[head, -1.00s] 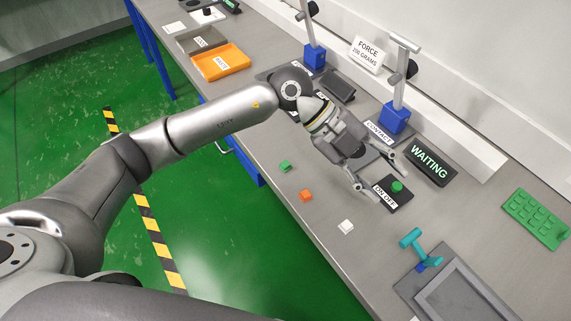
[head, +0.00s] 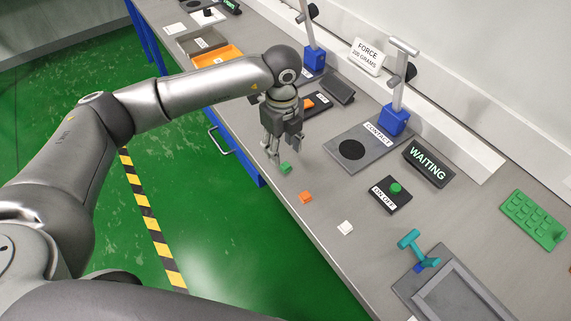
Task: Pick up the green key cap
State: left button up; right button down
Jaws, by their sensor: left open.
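The green key cap (head: 286,168) is a small green block near the front edge of the grey bench. My left gripper (head: 275,155) points down just behind and beside it, with its fingers apart and nothing seen between them. One fingertip is very close to the cap; I cannot tell whether they touch. My right gripper is not in view.
An orange cap (head: 306,197) and a white cap (head: 345,228) lie along the front edge. The ON/OFF box (head: 390,194), the contact plate (head: 372,153) and the WAITING display (head: 430,162) stand further right. An orange tray (head: 232,55) lies behind my arm.

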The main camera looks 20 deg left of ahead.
aim_at(284, 163)
pick_arm(q)
jog(key=shift+d+f+p, duration=0.1)
jog(key=shift+f+p, duration=0.2)
jog(key=shift+f, duration=0.1)
notch_tip(284, 163, down, 4)
jog(key=shift+s+d+r+p, duration=0.1)
jog(key=shift+d+r+p, duration=0.1)
jog(key=shift+p, duration=0.4)
jog(key=shift+a+f, duration=0.1)
jog(key=shift+f, duration=0.3)
jog(key=shift+c, duration=0.2)
jog(key=c, duration=0.7)
